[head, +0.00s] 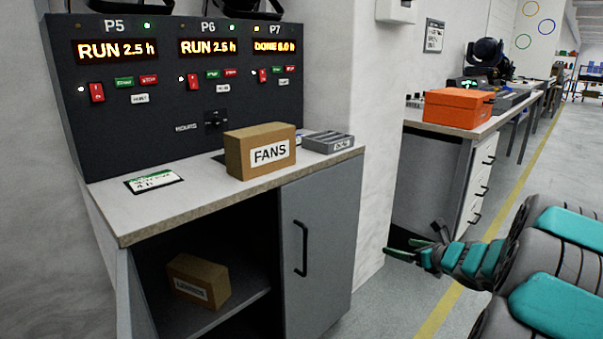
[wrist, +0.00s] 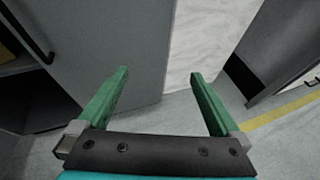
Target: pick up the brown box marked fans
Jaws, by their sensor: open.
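The brown box marked FANS (head: 260,151) stands upright on the light counter top (head: 195,203), below the control panel, in the head view. My gripper (head: 405,247) is right of the cabinet and lower than the counter top, apart from the box. In the wrist view my gripper (wrist: 160,82) shows two green fingers spread wide with nothing between them. The FANS box is not in the wrist view.
A second brown box (head: 197,281) sits on the open shelf below. A grey tray (head: 328,141) is right of the FANS box, and a label card (head: 153,181) lies left. The grey cabinet door (head: 320,250) is shut. An orange case (head: 458,107) stands on another bench.

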